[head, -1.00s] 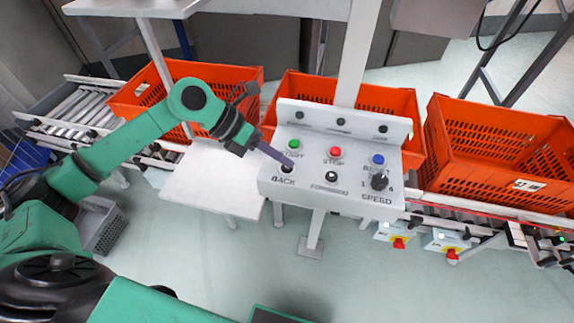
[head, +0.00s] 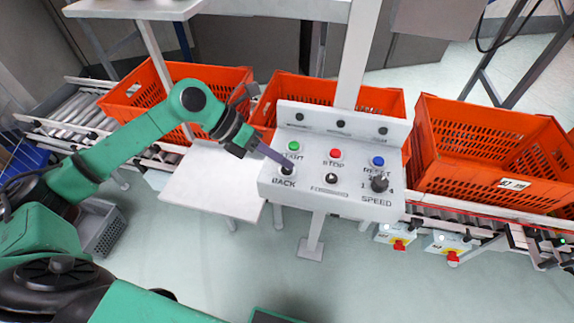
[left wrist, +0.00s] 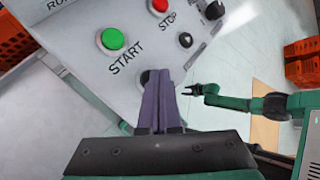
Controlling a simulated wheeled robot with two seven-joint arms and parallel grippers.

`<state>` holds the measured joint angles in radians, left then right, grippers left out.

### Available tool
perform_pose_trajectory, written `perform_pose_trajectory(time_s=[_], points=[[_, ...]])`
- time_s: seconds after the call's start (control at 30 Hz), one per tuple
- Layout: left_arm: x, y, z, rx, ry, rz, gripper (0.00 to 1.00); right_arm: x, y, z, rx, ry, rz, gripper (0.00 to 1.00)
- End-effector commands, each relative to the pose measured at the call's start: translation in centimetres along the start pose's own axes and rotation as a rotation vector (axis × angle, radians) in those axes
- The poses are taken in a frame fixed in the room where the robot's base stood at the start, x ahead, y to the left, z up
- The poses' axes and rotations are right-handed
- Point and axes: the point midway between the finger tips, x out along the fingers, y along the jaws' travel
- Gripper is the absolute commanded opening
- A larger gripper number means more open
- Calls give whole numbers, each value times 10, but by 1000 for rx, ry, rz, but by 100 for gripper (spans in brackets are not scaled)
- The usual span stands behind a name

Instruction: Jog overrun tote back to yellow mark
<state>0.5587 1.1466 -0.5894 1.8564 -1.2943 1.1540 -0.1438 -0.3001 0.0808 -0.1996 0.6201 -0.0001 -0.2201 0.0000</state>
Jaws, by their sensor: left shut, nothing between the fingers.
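Three orange totes stand on the roller conveyor: a left tote (head: 228,88), a middle tote (head: 292,86) partly behind the control box, and a right tote (head: 462,184) with a white label. No yellow mark shows. The control box (head: 330,205) has START, STOP, RESET, BACK and FORWARD buttons and a SPEED knob. My left gripper (head: 284,163) is shut and empty, its fingertips at the dark BACK button (head: 287,170). In the left wrist view its purple fingers (left wrist: 163,76) partly cover that button.
A white shelf (head: 212,180) sits left of the control box, under my left arm. A white post (head: 358,55) rises behind the box. Boxes with red switches (head: 398,249) hang below the conveyor at right. A grey crate (head: 101,232) stands on the floor at left.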

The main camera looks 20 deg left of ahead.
Motion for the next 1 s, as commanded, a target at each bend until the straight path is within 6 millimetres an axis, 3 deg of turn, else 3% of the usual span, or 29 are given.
perform_pose_trajectory(time_s=[0.47, 1.0], points=[[-8, -6, 6, 1, -2, 0, 0, -7, 0, -1, 0, 0, 0, 50], [-43, -31, 32, 2, -2, 0, 0, -41, 0, -4, 0, 0, -1, 50]])
